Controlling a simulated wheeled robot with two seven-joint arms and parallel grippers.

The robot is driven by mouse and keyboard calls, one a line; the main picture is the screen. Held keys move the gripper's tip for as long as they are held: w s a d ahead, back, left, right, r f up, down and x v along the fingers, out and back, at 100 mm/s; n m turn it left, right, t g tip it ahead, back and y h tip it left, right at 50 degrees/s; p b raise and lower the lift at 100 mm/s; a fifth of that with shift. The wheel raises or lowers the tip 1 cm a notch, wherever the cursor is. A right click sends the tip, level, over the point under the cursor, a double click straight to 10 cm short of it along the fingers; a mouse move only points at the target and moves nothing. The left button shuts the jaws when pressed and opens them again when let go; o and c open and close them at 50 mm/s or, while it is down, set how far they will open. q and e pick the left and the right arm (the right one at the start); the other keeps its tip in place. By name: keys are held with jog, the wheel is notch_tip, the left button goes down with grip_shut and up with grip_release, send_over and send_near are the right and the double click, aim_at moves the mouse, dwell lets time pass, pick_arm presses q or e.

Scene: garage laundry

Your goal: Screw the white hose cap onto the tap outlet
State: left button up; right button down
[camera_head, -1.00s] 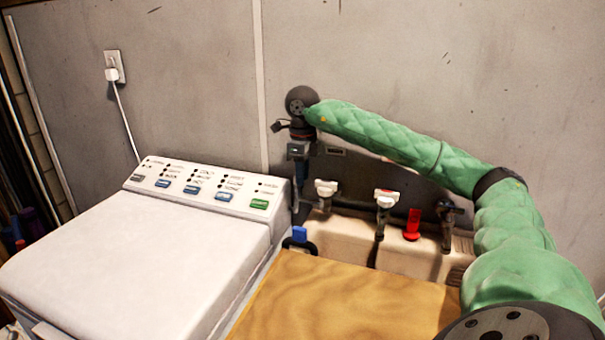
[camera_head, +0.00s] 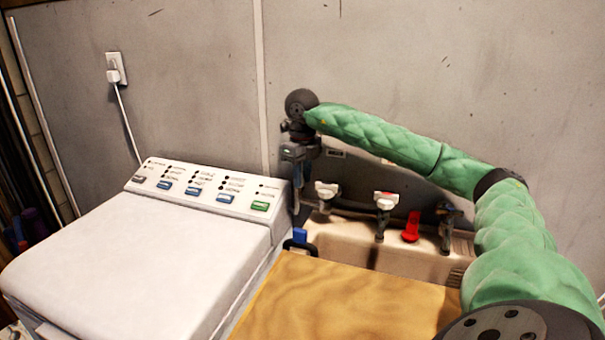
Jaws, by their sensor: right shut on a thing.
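My right arm reaches in from the right, its wrist above the sink's back left. My right gripper (camera_head: 297,203) points down, its fingers shut beside the left white-topped tap fitting (camera_head: 327,190). What it holds is too small and hidden to make out. A red-handled piece (camera_head: 411,227) and a dark tap (camera_head: 447,215) stand farther right. I cannot tell the white hose cap or the tap outlet apart for certain. My left gripper is not in view.
A white washing machine (camera_head: 130,260) fills the left. A tan board (camera_head: 330,300) lies in front of the beige sink (camera_head: 345,243). A blue-topped piece with a dark loop (camera_head: 299,236) sits between machine and sink. The grey wall (camera_head: 400,60) stands close behind.

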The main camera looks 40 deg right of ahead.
jog(key=shift+d+r+m, duration=0.1)
jog(key=shift+d+m, duration=0.05)
jog(key=shift+m, duration=0.65)
jog(key=shift+w+r+m, duration=0.1)
jog(key=shift+r+m, duration=0.05)
jog(key=shift+m, duration=0.55)
jog(key=shift+w+m+p, duration=0.1)
jog(key=shift+m+p, duration=0.35)
jog(key=shift+m, duration=0.55)
jog(key=c, duration=1.5)
grip_release()
jog(key=o, duration=0.4)
jog(key=shift+d, duration=0.15)
jog(key=shift+f, duration=0.2)
